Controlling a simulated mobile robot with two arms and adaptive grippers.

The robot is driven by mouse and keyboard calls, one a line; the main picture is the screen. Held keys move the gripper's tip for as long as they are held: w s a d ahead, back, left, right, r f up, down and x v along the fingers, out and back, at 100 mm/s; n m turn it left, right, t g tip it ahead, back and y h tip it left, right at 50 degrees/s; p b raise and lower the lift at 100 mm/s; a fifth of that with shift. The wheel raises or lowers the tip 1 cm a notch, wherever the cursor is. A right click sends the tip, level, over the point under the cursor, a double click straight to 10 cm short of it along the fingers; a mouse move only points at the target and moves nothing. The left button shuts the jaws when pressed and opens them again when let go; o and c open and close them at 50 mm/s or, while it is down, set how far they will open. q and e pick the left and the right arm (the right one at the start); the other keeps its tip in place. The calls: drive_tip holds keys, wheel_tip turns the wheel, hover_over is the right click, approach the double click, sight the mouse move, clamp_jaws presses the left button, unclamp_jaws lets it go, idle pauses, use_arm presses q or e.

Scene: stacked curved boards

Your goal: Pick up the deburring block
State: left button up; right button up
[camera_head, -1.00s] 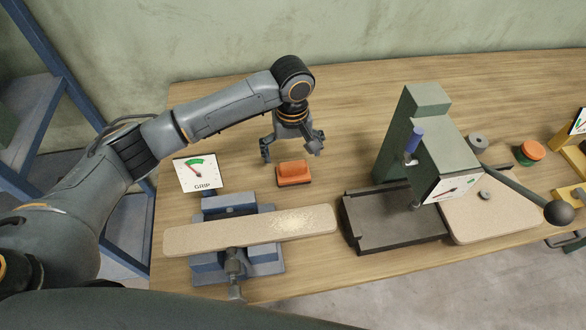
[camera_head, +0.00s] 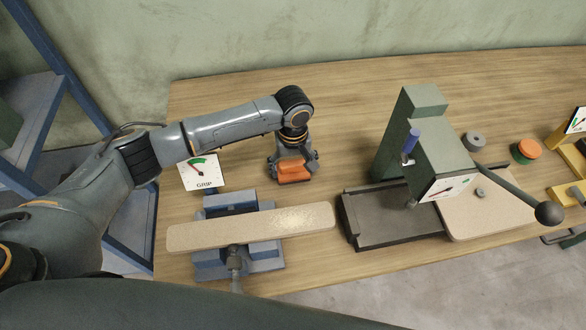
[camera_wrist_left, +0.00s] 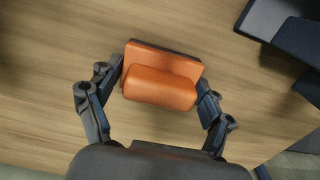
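The deburring block (camera_head: 293,171) is an orange block with a raised rounded grip on a dark base. It lies on the wooden table behind the vise. In the left wrist view the block (camera_wrist_left: 160,85) sits between the two fingers of my left gripper (camera_wrist_left: 160,88). In the head view my left gripper (camera_head: 293,168) is down around the block, one finger on each side. The fingers are spread and very near its sides; I cannot tell whether they touch it. My right gripper is not in view.
A blue vise (camera_head: 265,258) holds a long tan board (camera_head: 250,228) in front of the block. A GRIP gauge (camera_head: 203,173) stands to the left. A green press (camera_head: 430,150) with a dark base stands to the right. The table behind is clear.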

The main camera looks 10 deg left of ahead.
sight(293, 162)
use_arm(q)
drive_tip(key=shift+c, duration=1.2)
drive_tip(key=shift+r, duration=0.15)
drive_tip(key=shift+r, duration=0.25)
wheel_tip(293, 162, up, 2)
drive_tip(key=shift+r, duration=0.15)
drive_tip(key=s+a+r+b, duration=0.2)
drive_tip(key=s+r, duration=0.8)
drive_tip(key=s, duration=0.3)
drive_tip(key=shift+s+a+b, duration=0.3)
drive_tip(key=shift+s, duration=0.1)
